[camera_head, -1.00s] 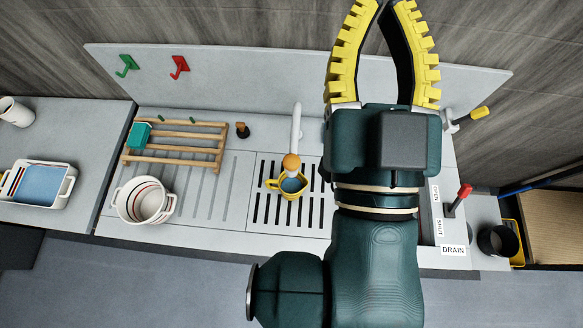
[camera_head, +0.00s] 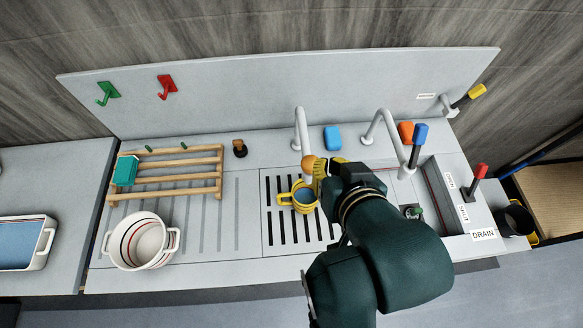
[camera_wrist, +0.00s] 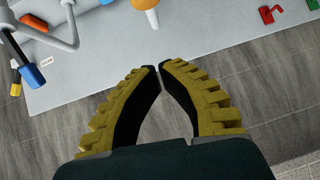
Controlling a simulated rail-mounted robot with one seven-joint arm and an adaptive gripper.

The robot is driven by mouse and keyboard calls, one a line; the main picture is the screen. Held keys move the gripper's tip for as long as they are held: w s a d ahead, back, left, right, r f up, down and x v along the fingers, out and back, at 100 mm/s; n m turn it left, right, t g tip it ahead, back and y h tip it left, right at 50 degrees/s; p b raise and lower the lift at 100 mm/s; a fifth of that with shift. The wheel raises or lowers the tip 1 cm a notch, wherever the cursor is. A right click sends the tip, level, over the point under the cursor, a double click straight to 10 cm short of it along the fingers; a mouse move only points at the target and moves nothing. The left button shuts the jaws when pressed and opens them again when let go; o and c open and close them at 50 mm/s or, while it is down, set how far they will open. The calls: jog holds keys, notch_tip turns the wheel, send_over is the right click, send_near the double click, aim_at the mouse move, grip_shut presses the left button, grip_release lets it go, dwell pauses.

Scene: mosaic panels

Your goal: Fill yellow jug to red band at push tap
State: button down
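The yellow jug (camera_head: 299,199) stands on the slotted drain grate under the push tap, with blue water inside. Its red band cannot be made out. The push tap has a white spout (camera_head: 301,130) and an orange knob (camera_head: 311,164) just above the jug. My gripper (camera_head: 318,172) is beside the knob on its right; whether it touches cannot be told. In the wrist view its yellow fingers (camera_wrist: 158,67) are drawn together at the tips with nothing between them. The orange knob (camera_wrist: 144,4) shows at that view's top edge. The jug is not visible there.
Left are a wooden rack (camera_head: 180,173) and a white pot (camera_head: 143,240).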

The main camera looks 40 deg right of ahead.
jog(key=shift+s+d+f, duration=0.4)
jog(key=shift+d+f, duration=0.05)
jog(key=shift+f, duration=0.1)
jog(key=p, duration=0.1)
send_over(310, 166)
jog(key=s+d, duration=0.1)
jog(key=s, duration=0.1)
jog(key=f, duration=0.5)
jog(key=shift+w+d+f, duration=0.15)
jog(key=shift+w+f, duration=0.05)
jog(key=shift+f, duration=0.2)
jog(key=f, duration=0.3)
jog(key=shift+w+f+p, duration=0.35)
jog(key=shift+f+p, duration=0.05)
jog(key=shift+w+f, duration=0.1)
jog(key=shift+f, duration=0.25)
